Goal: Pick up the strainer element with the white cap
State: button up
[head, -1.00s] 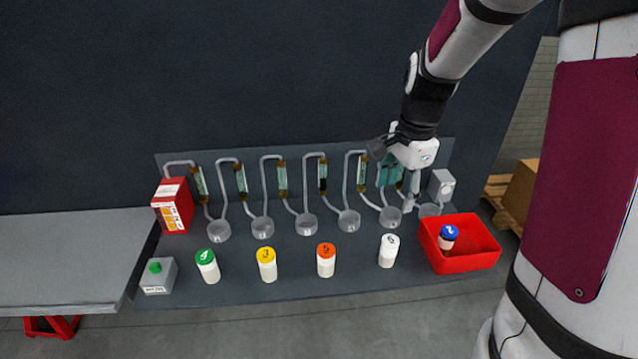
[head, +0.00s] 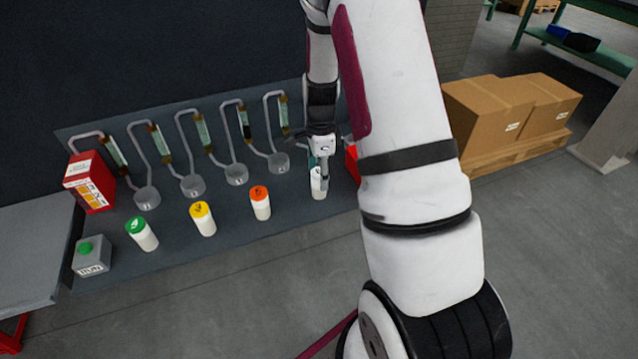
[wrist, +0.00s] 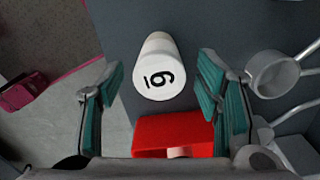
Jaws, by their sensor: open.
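The strainer element with the white cap (head: 318,184) stands on the dark panel, partly covered by my gripper in the head view. In the wrist view the white-capped element (wrist: 159,83) shows its cap from above, with a black number on it that reads as 6 or 9. My gripper (wrist: 157,88) is open, with one teal finger on each side of the cap and a gap on both sides. In the head view my gripper (head: 318,162) is directly at the element, but its fingers are mostly hidden.
Elements with orange (head: 260,202), yellow (head: 202,218) and green (head: 141,233) caps stand in a row to the left. A red bin (wrist: 150,140) is close by, mostly hidden by my arm in the head view.

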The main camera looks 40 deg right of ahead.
jog(key=shift+a+f+p, duration=0.15)
jog(key=shift+f+p, duration=0.2)
jog(key=shift+f, duration=2.5)
jog(key=c, duration=1.3)
